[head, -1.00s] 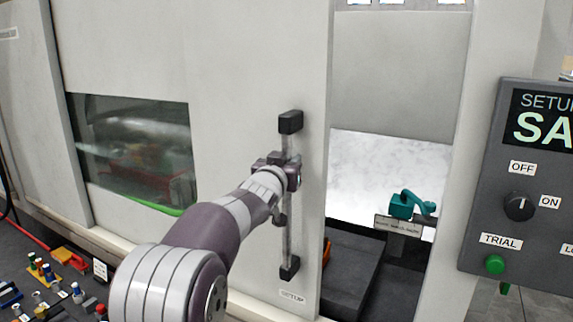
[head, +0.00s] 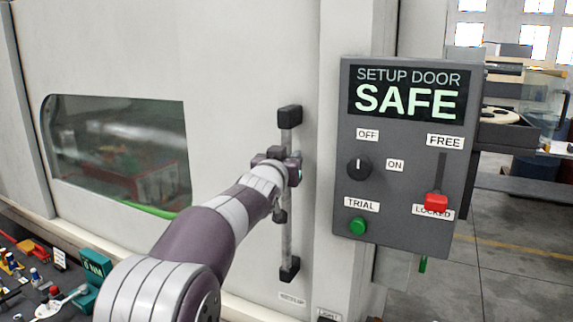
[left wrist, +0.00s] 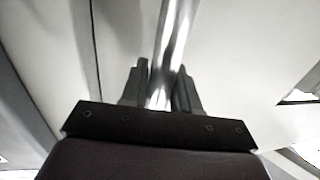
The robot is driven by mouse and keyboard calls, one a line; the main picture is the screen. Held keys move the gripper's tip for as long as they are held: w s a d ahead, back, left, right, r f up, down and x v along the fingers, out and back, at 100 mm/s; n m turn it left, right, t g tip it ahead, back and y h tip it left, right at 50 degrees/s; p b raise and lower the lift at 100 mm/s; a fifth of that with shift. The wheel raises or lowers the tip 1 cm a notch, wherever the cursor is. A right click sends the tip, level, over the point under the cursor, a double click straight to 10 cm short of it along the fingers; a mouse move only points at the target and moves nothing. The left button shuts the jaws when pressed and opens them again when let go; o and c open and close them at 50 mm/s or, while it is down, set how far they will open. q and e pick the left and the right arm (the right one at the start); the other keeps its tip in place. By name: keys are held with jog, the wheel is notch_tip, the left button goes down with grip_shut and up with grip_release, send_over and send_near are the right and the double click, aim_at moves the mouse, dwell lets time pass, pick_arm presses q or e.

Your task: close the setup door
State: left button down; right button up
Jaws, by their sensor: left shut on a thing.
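The setup door (head: 240,90) is a large pale sliding panel with a window (head: 120,150) on its left. Its right edge meets the pale post beside the control panel, and no opening shows between them. A vertical grey bar handle (head: 287,240) with black end mounts stands near that edge. My left gripper (head: 288,170) is shut on the handle bar at about its middle. In the left wrist view the bright metal bar (left wrist: 174,40) runs between the two dark fingers (left wrist: 163,88). My right gripper is not in view.
A grey control panel (head: 400,225) right of the door reads "SETUP DOOR SAFE". It has a black knob (head: 359,167), a green TRIAL button (head: 357,226) and a red slider (head: 436,202) beside LOCKED. Small tools lie at the lower left. Open floor shows at the right.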

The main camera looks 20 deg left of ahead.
pick_arm(q)
jog(key=shift+s+r, duration=0.1)
jog(key=shift+r, duration=0.4)
jog(key=c, duration=1.1)
grip_release()
jog(key=shift+o, duration=0.7)
jog(key=shift+s+d, duration=0.15)
jog(key=shift+d, duration=0.05)
jog(key=s+d+b, duration=0.2)
jog(key=s, duration=1.1)
jog(key=shift+s+b, duration=0.15)
jog(key=shift+b, duration=0.25)
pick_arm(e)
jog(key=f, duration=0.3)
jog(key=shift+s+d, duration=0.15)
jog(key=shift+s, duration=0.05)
